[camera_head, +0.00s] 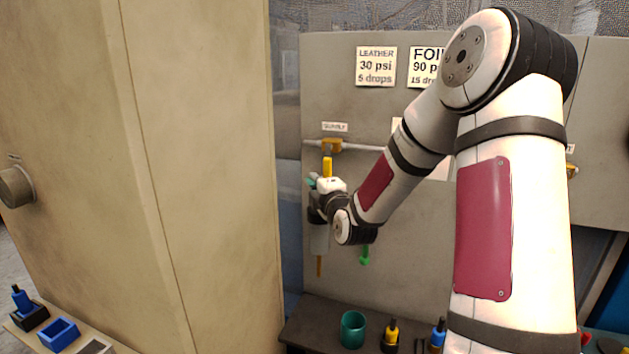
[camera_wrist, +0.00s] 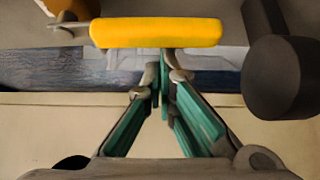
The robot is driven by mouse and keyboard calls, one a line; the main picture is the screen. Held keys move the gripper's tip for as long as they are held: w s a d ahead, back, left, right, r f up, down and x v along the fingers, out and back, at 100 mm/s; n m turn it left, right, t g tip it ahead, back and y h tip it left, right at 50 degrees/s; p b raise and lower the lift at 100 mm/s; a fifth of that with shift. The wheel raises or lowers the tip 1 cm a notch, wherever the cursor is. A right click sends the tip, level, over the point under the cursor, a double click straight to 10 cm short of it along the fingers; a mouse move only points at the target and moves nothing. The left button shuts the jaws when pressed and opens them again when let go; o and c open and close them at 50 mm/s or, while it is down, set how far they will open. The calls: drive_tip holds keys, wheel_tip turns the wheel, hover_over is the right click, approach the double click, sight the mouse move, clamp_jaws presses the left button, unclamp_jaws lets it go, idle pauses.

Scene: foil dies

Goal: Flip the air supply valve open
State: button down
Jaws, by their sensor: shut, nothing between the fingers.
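The air supply valve (camera_head: 331,145) is an orange body on a grey pipe, under a "SUPPLY" label (camera_head: 334,127) in the head view. Its yellow lever (camera_head: 327,166) hangs down from the body, across the line of the pipe. In the wrist view the lever (camera_wrist: 155,32) lies as a thick yellow bar just beyond the fingertips. My gripper (camera_wrist: 163,72) is shut, with its teal fingers together and nothing between them. In the head view my gripper (camera_head: 311,182) is just below and beside the lever. I cannot tell whether the fingertips touch it.
A dark cylinder (camera_wrist: 283,85) stands close on the right in the wrist view. A tall beige cabinet (camera_head: 200,150) fills the left of the head view. A green cup (camera_head: 352,328) and bottles stand on the dark bench below. A green-tipped part (camera_head: 365,256) hangs on the panel.

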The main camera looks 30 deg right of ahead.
drive_tip(key=shift+s+d+f+n+g, duration=0.1)
drive_tip(key=shift+s+d+n+g, duration=0.1)
drive_tip(key=shift+s+n+g, duration=0.15)
drive_tip(key=shift+d, duration=0.1)
drive_tip(key=s+d+n+g+b, duration=0.2)
drive_tip(key=n+g, duration=0.1)
drive_tip(key=shift+s, duration=0.15)
drive_tip(key=s+d+r+n+g+h, duration=0.3)
drive_tip(key=s+r+n+g+h, duration=0.1)
drive_tip(key=s+r+n+g, duration=0.1)
drive_tip(key=shift+d+r+n+g, duration=0.3)
drive_tip(key=shift+r+n+g, duration=0.5)
drive_tip(key=shift+g, duration=0.55)
drive_tip(key=shift+w, duration=0.1)
idle(0.3)
drive_tip(key=shift+w+f, duration=0.1)
